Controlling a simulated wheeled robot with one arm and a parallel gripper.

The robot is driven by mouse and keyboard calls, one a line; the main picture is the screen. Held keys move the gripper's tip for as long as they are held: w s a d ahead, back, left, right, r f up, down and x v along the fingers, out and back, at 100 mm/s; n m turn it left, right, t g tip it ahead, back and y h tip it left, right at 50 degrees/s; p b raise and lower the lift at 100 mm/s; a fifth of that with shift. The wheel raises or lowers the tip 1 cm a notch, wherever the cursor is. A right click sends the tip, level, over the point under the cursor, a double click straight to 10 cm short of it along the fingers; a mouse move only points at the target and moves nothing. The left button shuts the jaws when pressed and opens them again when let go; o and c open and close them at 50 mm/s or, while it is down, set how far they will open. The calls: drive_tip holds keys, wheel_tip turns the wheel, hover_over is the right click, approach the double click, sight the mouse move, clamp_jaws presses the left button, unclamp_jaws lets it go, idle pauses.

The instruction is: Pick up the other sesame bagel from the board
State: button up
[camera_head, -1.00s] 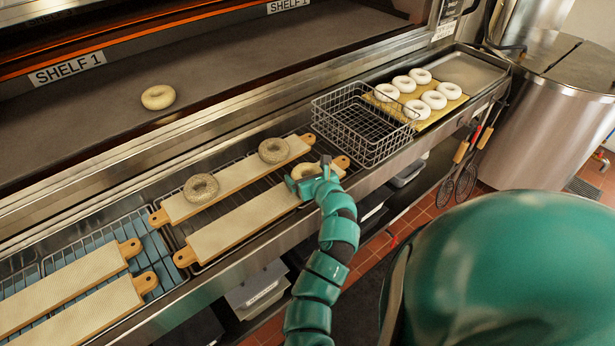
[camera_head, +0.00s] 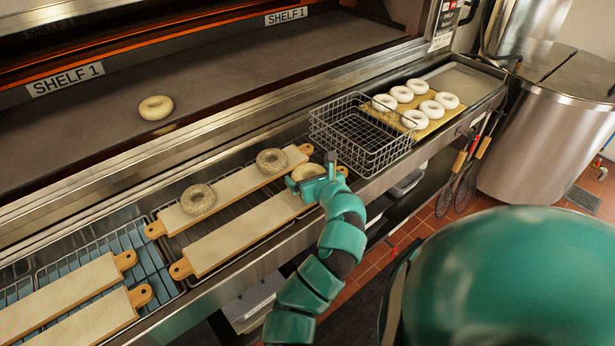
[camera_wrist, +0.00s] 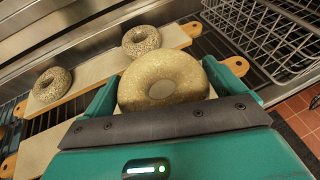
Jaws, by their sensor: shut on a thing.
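My gripper (camera_head: 309,180) is shut on a tan bagel (camera_wrist: 163,80), with a finger on each side of it. The held bagel also shows in the head view (camera_head: 306,170), over the right end of the front board (camera_head: 235,235). I cannot tell clearly whether it is clear of the board. The rear board (camera_head: 233,186) carries two darker, speckled bagels: one near its left end (camera_head: 198,199) and one near its right end (camera_head: 271,161). In the wrist view these two lie at the left (camera_wrist: 52,84) and upper middle (camera_wrist: 141,41).
A wire basket (camera_head: 360,135) stands just right of the boards. Beyond it several pale bagels (camera_head: 402,93) lie on a yellow sheet. One pale bagel (camera_head: 156,107) sits on the oven shelf (camera_head: 230,75). Two empty boards (camera_head: 65,295) lie at lower left.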

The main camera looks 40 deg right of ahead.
drive_tip(key=shift+s+r+p, duration=0.3)
drive_tip(key=shift+r+p, duration=0.35)
drive_tip(key=shift+r, duration=0.25)
drive_tip(key=a+p+v, duration=0.1)
drive_tip(key=p+v, duration=0.9)
drive_tip(key=p, duration=0.4)
drive_tip(key=shift+r+p, duration=0.25)
drive_tip(key=shift+p, duration=0.1)
